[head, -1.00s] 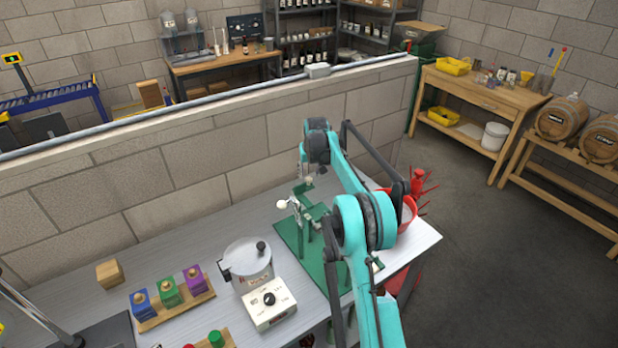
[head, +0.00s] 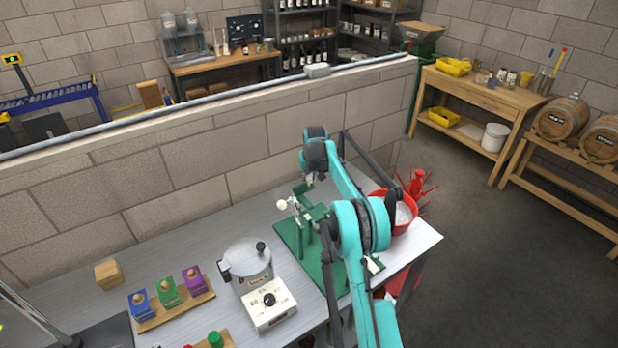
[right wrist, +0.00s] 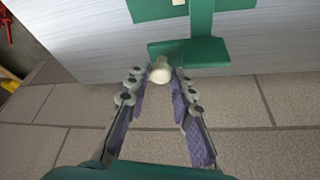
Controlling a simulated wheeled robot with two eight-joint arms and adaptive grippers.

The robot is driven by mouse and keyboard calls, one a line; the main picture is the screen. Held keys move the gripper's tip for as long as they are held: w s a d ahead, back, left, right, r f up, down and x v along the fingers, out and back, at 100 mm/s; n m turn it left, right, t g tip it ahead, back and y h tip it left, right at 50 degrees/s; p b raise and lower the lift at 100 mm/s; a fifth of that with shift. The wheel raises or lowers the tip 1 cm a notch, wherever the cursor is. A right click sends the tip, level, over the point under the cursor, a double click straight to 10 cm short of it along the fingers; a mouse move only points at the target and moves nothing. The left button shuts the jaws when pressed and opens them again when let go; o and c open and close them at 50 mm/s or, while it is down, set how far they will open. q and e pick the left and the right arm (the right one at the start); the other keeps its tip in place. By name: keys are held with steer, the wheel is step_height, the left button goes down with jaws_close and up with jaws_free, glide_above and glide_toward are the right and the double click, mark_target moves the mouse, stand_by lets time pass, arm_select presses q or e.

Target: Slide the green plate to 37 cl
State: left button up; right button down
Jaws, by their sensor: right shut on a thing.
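A green bench device (head: 296,240) stands near the right end of the grey worktop, with a green base, a post and a pale ball knob (head: 282,205) on its left side. In the right wrist view a small green plate (right wrist: 190,54) lies across a green upright part, with a pale knob (right wrist: 160,70) at its near edge. My right gripper (right wrist: 160,78) has its fingertips closed on this pale knob. In the head view my right gripper (head: 309,181) is small, above the device and partly hidden by my arm. No 37 cl mark is readable. My left gripper is out of view.
Left of the device are a lidded metal pot (head: 247,266) and a white dial box (head: 270,305). Blue, green and purple blocks stand on a wooden tray (head: 176,312). A red bowl (head: 404,216) is close on the right. A block wall (head: 230,170) runs behind.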

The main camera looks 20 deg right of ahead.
steer(key=s+b, duration=0.1)
steer(key=s, duration=0.5)
steer(key=shift+d, duration=0.4)
steer(key=c, duration=1.4)
jaws_free()
steer(key=shift+o, duration=0.5)
steer(key=shift+s, duration=0.1)
steer(key=v, duration=1.2)
